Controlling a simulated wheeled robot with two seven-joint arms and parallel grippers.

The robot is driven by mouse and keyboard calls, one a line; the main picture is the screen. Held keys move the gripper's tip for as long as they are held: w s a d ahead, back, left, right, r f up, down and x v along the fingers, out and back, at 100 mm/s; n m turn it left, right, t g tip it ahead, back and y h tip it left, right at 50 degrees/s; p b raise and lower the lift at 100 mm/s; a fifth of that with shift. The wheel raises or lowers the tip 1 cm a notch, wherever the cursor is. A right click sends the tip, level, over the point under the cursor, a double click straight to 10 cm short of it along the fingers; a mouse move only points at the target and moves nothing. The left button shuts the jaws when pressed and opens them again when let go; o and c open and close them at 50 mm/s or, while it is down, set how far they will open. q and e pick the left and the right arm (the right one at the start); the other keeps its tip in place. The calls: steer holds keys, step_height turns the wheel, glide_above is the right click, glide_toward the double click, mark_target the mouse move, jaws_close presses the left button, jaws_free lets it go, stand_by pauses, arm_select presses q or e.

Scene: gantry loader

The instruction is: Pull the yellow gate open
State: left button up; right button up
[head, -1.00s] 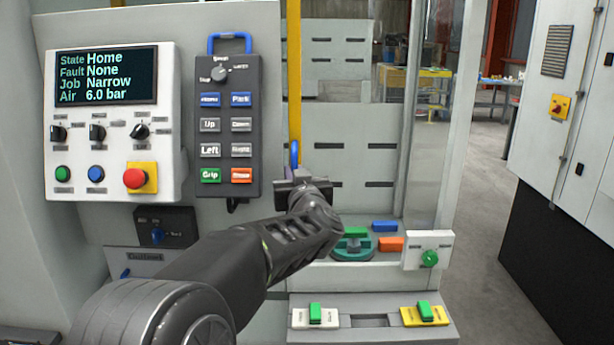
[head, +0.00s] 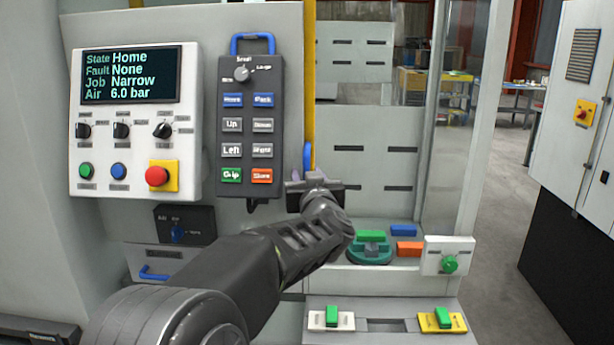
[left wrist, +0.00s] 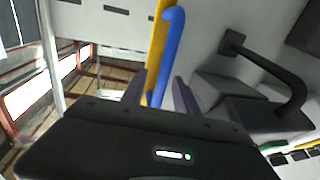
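The yellow gate shows edge-on as a narrow upright yellow strip (head: 309,80) just right of the button pendant. A blue handle (head: 308,155) stands on it near its visible lower part. My left gripper (head: 310,173) is at the handle's lower end, its arm crossing in front of the machine. In the left wrist view the two fingers are apart (left wrist: 159,92), with the blue handle (left wrist: 172,50) running down between them. I cannot tell whether either finger touches it. The gate's lower part is hidden behind my gripper. My right gripper is not in view.
The pendant (head: 248,125) hangs close left of the gate, beside a white control panel (head: 132,120) with a red stop button. Below right are a green knob (head: 449,264) and a ledge (head: 385,325) with green switches. A grey cabinet (head: 570,130) stands at the right, with open floor between.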

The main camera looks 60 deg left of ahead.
arm_select(q)
steer(key=v, duration=0.7)
steer(key=shift+d, duration=0.25)
stand_by(0.3)
